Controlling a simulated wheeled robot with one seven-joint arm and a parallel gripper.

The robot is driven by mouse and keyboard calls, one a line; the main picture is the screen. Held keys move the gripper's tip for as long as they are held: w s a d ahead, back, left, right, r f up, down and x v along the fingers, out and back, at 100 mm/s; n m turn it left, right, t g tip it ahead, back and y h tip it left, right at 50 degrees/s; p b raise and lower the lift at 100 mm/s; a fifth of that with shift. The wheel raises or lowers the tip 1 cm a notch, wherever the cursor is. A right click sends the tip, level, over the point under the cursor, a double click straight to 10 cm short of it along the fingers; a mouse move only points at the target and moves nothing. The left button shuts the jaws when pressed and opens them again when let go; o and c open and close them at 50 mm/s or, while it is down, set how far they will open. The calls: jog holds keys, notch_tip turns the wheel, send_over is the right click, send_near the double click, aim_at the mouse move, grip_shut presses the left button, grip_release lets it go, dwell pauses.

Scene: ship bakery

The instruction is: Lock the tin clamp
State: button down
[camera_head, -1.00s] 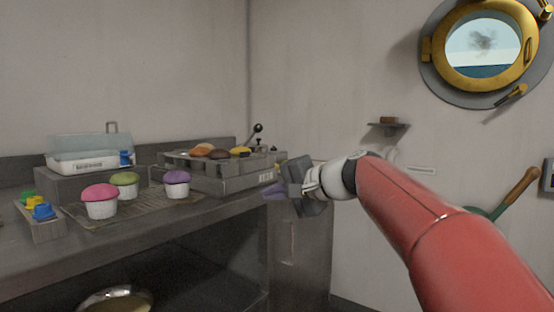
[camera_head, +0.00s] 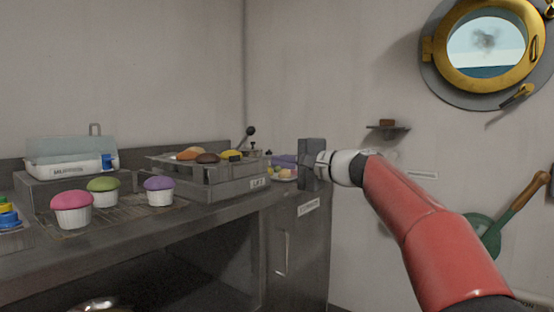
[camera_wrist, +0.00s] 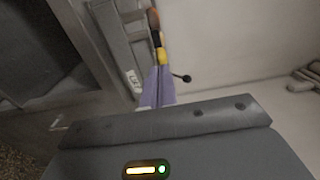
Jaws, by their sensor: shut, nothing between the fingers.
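A grey metal tin rack (camera_head: 235,185) with a lift label stands at the right end of the counter, with several brown, orange and yellow baked pieces in it. A lever with a black ball knob (camera_head: 251,131) rises behind its right end; the knob also shows in the wrist view (camera_wrist: 186,78). I cannot tell whether this lever is the clamp or how it is set. My gripper (camera_head: 283,161), with purple fingers, is right of the rack and below the knob in the head view. Its fingers (camera_wrist: 159,84) are shut and empty, with the knob apart to their right in the wrist view.
Pink, green and purple cupcakes (camera_head: 72,208) stand on a wire mat at the left. A lidded white box (camera_head: 70,165) is behind them.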

aim_at(238, 156)
jog(key=p+x, duration=0.3)
jog(key=x, duration=0.7)
jog(key=shift+w+r, duration=0.1)
jog(key=shift+w+a+p, duration=0.35)
jog(key=shift+w+a, duration=0.1)
jog(key=shift+a, duration=0.15)
jog(key=shift+d, duration=0.15)
